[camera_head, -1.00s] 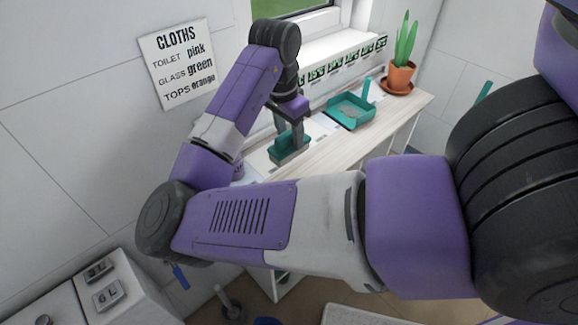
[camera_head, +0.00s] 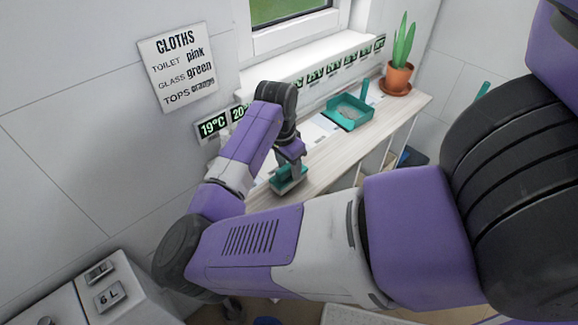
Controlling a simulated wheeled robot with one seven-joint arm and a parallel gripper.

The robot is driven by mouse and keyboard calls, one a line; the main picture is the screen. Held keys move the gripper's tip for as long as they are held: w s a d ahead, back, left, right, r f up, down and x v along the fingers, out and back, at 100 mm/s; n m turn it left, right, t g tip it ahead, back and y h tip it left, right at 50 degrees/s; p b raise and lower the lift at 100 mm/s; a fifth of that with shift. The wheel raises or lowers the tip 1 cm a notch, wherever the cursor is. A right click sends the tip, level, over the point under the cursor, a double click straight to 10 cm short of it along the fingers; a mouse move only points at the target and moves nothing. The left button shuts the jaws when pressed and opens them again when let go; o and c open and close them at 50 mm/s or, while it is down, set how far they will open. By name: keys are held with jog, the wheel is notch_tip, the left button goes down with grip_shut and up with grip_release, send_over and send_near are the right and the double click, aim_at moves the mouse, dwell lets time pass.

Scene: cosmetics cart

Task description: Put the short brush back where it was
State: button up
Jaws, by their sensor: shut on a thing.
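My gripper (camera_head: 290,171) points down over the left part of the wooden shelf top (camera_head: 335,160). It is shut on a teal thing, which looks like the short brush (camera_head: 286,183). The brush is low, at or just above the shelf top; I cannot tell whether it touches. My fingers hide part of it, and its bristles are not clear. A teal dustpan (camera_head: 351,113) with grey debris in it lies farther right on the shelf, near the window.
A potted plant (camera_head: 398,78) stands at the shelf's right end. Several digital displays (camera_head: 213,126) line the wall below the sill. White and pale blue flat patches (camera_head: 312,130) lie left of the dustpan. The front middle of the shelf is clear.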

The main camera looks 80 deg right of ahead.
jog(key=shift+f, duration=0.15)
jog(key=o, duration=1.2)
